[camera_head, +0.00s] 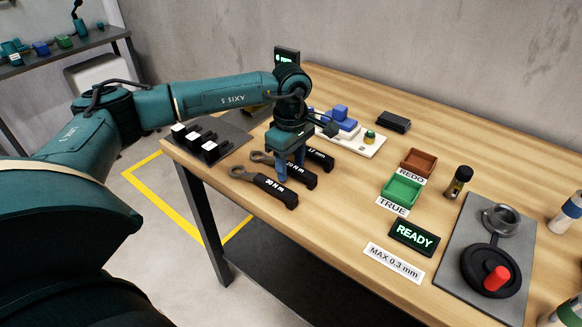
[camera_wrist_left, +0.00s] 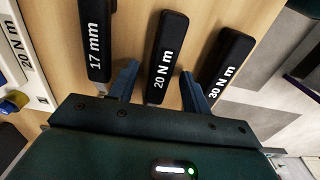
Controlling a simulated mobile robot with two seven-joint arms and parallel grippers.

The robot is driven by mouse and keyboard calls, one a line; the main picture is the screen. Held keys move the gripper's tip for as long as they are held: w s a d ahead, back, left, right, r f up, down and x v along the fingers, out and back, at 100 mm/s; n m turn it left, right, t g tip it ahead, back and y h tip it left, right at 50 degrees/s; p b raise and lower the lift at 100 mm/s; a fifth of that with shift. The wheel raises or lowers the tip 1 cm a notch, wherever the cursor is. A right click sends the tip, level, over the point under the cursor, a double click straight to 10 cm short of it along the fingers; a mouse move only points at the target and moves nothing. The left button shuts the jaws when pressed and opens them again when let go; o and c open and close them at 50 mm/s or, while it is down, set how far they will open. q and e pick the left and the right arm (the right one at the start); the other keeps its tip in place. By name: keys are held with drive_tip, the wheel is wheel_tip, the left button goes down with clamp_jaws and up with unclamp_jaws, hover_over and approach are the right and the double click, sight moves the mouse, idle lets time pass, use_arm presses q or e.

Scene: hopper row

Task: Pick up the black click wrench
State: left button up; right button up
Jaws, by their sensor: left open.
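Three wrenches with black handles lie side by side near the table's left front edge. One is marked 30 N m (camera_head: 274,190), the middle one 20 N m (camera_head: 302,178), and the far one 17 mm (camera_head: 321,159). Grey ring heads show on the nearer two. My left gripper (camera_head: 291,167) points down over the middle wrench, open. In the left wrist view its blue fingers (camera_wrist_left: 157,84) stand on either side of the 20 N m handle (camera_wrist_left: 168,45), with the 17 mm handle (camera_wrist_left: 97,40) left and the 30 N m handle (camera_wrist_left: 228,62) right. My right gripper is out of view.
A dark rack with white-topped blocks (camera_head: 214,149) stands left of the wrenches. A white fixture board (camera_head: 365,146) with blue parts lies behind. Green (camera_head: 403,189) and brown (camera_head: 419,162) trays, a READY display (camera_head: 414,237) and a grey plate (camera_head: 455,245) are to the right.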

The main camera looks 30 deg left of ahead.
use_arm(q)
drive_tip(key=shift+f, duration=0.5)
drive_tip(key=shift+r, duration=0.1)
clamp_jaws()
